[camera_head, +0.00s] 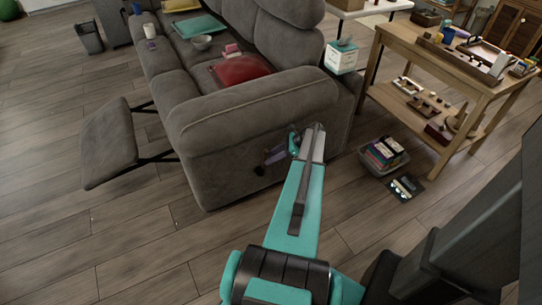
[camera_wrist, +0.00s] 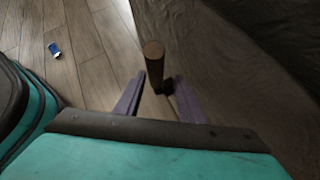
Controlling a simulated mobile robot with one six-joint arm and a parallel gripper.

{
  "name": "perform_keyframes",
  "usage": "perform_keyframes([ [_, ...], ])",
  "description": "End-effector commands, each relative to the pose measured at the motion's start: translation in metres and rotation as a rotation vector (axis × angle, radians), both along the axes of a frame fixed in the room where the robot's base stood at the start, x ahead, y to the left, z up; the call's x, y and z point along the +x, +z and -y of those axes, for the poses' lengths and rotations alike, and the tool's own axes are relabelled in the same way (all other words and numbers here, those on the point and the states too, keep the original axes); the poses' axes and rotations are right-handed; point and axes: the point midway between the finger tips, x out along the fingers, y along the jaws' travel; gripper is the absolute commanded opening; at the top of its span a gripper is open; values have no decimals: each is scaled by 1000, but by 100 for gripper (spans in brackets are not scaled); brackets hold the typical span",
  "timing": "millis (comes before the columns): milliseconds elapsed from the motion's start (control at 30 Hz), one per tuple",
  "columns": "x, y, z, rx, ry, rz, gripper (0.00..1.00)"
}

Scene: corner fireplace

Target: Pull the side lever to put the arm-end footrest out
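The grey sofa (camera_head: 225,160) stands with its arm end towards me. Its arm-end footrest (camera_head: 108,145) is swung out at the left on dark metal links. The side lever shows in the wrist view as a brown round-ended handle (camera_wrist: 154,62) on a dark pivot, close to the sofa's side. In the head view the lever (camera_head: 259,170) is small and dark on the arm's outer side. My gripper (camera_head: 272,156) is beside that side panel. In the wrist view my gripper (camera_wrist: 157,97) has its purple fingers apart, with the lever between and just beyond them, and gaps on both sides.
A wooden workbench (camera_head: 455,75) stands at the right. A grey bin of colourful items (camera_head: 384,156) and a dark flat item (camera_head: 406,188) are on the floor before it. A red cushion (camera_head: 240,69) lies on the sofa. The wooden floor in front of the footrest is clear.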

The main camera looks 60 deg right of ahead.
Motion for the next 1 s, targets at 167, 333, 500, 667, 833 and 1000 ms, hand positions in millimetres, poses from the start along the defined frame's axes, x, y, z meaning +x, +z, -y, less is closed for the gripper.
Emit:
perform_keyframes([
  [167, 4, 1, -1, -2, 1, 2, 39],
  [333, 6, 0, -2, -1, 2, 3, 39],
  [500, 4, 2, -1, 0, 1, 4, 39],
  [667, -2, 9, 5, -1, 1, 4, 39],
  [833, -16, 23, 16, -2, -1, 5, 39],
  [1000, -33, 39, 28, -2, 0, 5, 39],
])
